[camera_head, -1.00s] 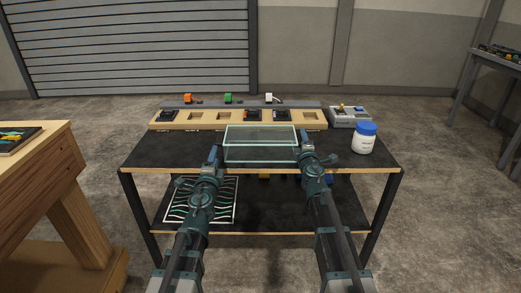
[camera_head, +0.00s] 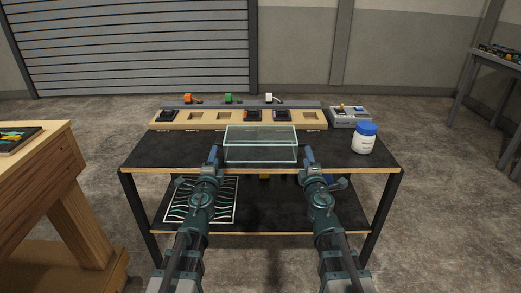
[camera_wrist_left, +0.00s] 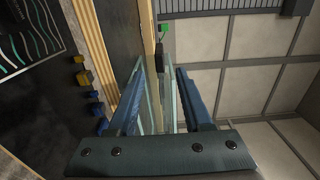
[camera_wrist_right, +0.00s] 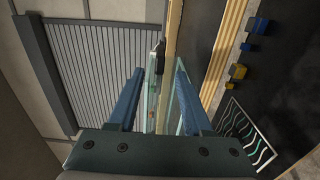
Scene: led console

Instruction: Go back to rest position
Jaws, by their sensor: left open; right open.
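My left gripper (camera_head: 212,155) is open and empty at the table's front edge, to the left of the clear glass box. Its two blue fingers show apart in the left wrist view (camera_wrist_left: 155,90). My right gripper (camera_head: 308,156) is open and empty to the right of the box. Its fingers are apart in the right wrist view (camera_wrist_right: 160,90).
The table (camera_head: 160,152) has a wooden strip (camera_head: 220,120) with dark modules, coloured lamps behind it, a grey switch box (camera_head: 350,117) and a white jar with blue lid (camera_head: 364,143). A patterned panel (camera_head: 180,205) lies on the lower shelf. A wooden bench (camera_head: 60,165) stands left.

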